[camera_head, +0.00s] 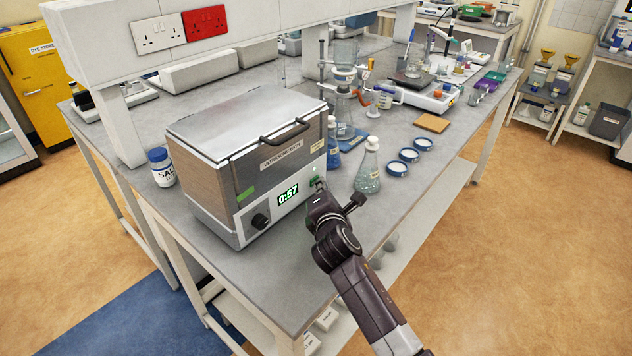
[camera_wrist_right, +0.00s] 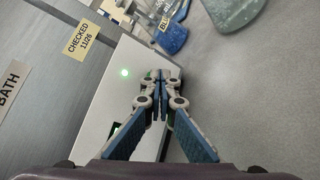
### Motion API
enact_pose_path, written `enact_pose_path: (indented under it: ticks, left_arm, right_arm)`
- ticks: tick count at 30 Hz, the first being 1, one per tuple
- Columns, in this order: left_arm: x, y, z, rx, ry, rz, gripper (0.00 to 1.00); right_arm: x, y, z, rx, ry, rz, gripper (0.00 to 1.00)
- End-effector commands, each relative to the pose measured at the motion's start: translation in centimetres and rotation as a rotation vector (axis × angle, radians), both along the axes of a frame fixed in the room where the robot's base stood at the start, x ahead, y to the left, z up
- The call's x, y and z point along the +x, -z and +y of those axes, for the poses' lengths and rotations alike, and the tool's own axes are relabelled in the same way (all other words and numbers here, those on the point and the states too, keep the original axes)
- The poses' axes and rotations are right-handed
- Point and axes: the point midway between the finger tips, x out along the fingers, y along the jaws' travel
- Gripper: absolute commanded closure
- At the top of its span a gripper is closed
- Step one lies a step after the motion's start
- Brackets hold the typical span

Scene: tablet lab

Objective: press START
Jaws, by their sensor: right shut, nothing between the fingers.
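The ultrasonic bath (camera_head: 250,160) is a steel box with a lid on the grey bench. Its front panel shows a green display (camera_head: 288,194) reading 0:57 and a black knob (camera_head: 260,221). A small green light (camera_wrist_right: 124,72) is lit on the panel in the right wrist view. My right gripper (camera_head: 319,185) is shut and empty, with its tips at the right end of the panel, over a green button there. In the right wrist view the closed fingertips (camera_wrist_right: 160,75) hide most of that button, so its label cannot be read. My left gripper is not in view.
A conical flask (camera_head: 368,168) stands just right of my right gripper, with a blue bottle (camera_head: 333,145) behind it. Three small dishes (camera_head: 398,168) lie farther right. A SALT jar (camera_head: 161,167) stands left of the bath. The bench front right of the bath is clear.

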Motion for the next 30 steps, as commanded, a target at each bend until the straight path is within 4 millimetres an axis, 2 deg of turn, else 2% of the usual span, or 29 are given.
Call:
enact_pose_path:
  ticks: [9,20,30]
  left_arm:
    - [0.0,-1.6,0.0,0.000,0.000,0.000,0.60]
    - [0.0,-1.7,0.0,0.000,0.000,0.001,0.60]
    - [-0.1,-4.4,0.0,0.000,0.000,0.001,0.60]
  right_arm:
    - [-0.8,-0.2,-1.1,0.000,-0.001,0.001,1.00]
    - [-1.0,-0.1,-1.3,0.000,0.000,0.000,1.00]
    - [-2.8,-0.3,-3.8,-0.001,0.000,0.001,1.00]
